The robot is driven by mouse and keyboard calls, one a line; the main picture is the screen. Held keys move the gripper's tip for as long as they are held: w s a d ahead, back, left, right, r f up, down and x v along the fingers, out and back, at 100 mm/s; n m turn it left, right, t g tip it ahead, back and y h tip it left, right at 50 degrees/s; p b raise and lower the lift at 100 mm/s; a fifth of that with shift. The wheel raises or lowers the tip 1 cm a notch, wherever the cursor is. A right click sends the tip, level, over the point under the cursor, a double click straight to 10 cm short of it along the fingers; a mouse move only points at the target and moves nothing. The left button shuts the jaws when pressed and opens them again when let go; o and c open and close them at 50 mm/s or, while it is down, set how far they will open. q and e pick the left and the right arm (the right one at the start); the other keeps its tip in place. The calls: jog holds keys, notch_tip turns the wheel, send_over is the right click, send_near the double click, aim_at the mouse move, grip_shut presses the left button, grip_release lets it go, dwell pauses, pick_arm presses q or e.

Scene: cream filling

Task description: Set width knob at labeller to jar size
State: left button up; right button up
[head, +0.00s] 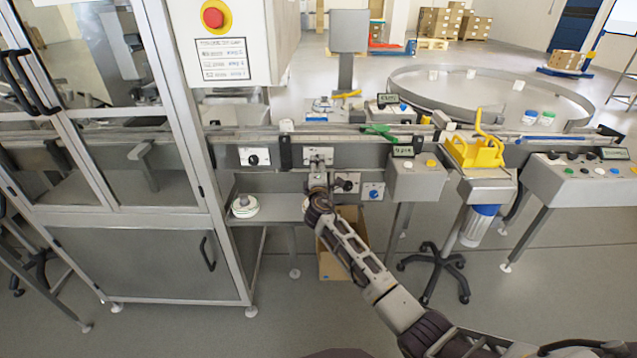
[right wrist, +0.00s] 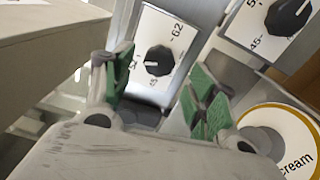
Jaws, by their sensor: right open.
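My right gripper (head: 318,178) is in front of the labeller panel, its arm coming up from the lower right. In the right wrist view its two green-padded fingers (right wrist: 160,95) are apart and empty. A black knob (right wrist: 158,60) on a white plate marked with numbers, 62 among them, shows beyond and between the fingertips. No contact with it is visible. A second black knob (right wrist: 287,17) on a similar plate is at the upper right. In the head view, black knobs show left of the gripper (head: 253,160) and right of it (head: 347,183). Which is the width knob is unclear. My left gripper is not in view.
A white roll-like object (head: 245,206) sits on the shelf at left; a round "cream" label (right wrist: 297,163) shows close to the right finger. A blue knob (head: 373,192) is at right. The conveyor (head: 350,138) runs above. A cardboard box (head: 330,265) stands below.

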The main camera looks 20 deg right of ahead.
jog(key=v, duration=0.7)
jog(key=shift+s, duration=0.3)
jog(key=shift+a, duration=0.1)
